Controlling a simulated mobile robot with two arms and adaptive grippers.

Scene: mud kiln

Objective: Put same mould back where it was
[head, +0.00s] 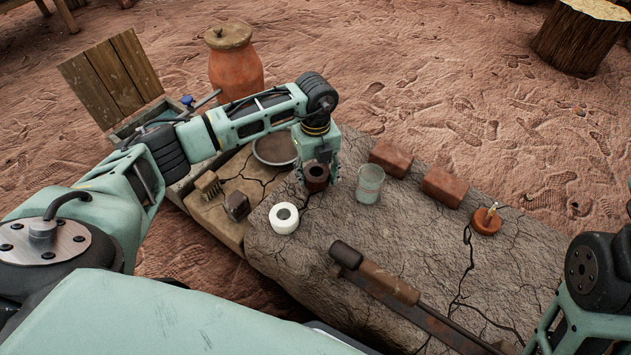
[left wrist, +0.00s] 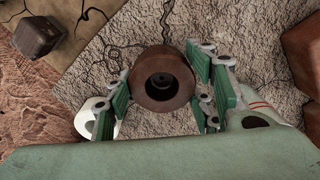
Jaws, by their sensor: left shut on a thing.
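The mould looks to be the dark brown cylinder with a round hole in its top (head: 316,177). It stands upright between the fingers of my left gripper (head: 318,172), at the left part of the cracked stone slab. In the left wrist view the mould (left wrist: 165,98) sits between the green finger pads of the gripper (left wrist: 162,98), which is shut on it. I cannot tell whether its base touches the slab. A white ring-shaped piece (head: 284,218) lies close by, in front and to the left. My right gripper is out of view.
On the slab (head: 410,240) are a glass cup (head: 369,184), two red bricks (head: 390,157) (head: 443,187), an orange candle holder (head: 486,221) and a long handled tool (head: 375,275). Small dark blocks (head: 237,205) and a round dish (head: 275,147) sit to the left. A clay jar (head: 235,70) stands behind.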

